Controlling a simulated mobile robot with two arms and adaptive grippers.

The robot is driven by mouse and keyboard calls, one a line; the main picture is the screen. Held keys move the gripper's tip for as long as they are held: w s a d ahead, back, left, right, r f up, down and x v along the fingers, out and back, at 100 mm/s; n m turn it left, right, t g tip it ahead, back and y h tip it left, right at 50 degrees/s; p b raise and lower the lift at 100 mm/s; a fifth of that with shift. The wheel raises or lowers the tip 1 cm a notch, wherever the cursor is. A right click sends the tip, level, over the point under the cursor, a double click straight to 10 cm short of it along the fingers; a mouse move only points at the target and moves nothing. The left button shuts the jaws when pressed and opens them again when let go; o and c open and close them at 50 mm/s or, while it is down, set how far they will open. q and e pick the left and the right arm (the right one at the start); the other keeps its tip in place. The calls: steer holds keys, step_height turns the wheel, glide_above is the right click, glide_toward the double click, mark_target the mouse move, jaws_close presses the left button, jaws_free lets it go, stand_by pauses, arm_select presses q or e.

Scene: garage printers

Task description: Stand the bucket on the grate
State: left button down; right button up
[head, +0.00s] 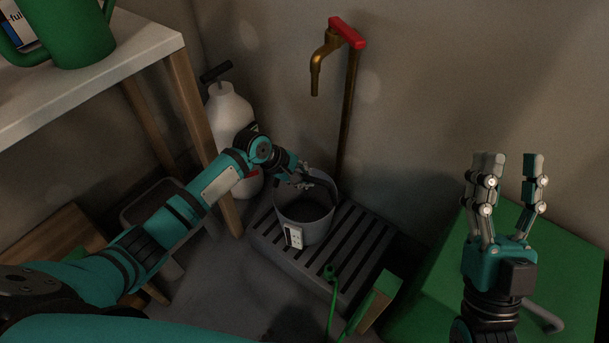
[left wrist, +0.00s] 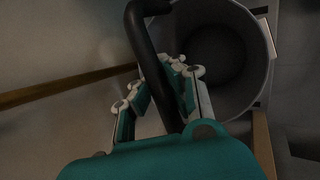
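The grey bucket (head: 304,219) is upright over the back left part of the slatted grate (head: 345,283); whether its base touches the slats I cannot tell. A white label is on its front. My left gripper (head: 306,181) is at its rim, with the fingers closed around the black handle (left wrist: 146,40). In the left wrist view the handle runs between the fingers (left wrist: 160,88) and the bucket's open mouth (left wrist: 208,55) is beyond. The inside looks dark and empty. My right gripper (head: 512,168) is open, empty and raised, well right of the grate.
A brass tap (head: 325,55) with a red handle is above the grate. A white pressure sprayer (head: 228,116) stands behind my left arm. A table (head: 120,60) with a green watering can (head: 78,32) is at left. A green box (head: 430,300) is at right. A green hose (head: 332,292) lies in front.

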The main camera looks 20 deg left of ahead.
arm_select(q)
steer(key=shift+w+f, duration=0.1)
steer(key=shift+f, duration=0.15)
arm_select(e)
steer(key=shift+s+r+t, duration=0.25)
steer(key=shift+s+t, duration=0.05)
steer(key=shift+s, duration=0.1)
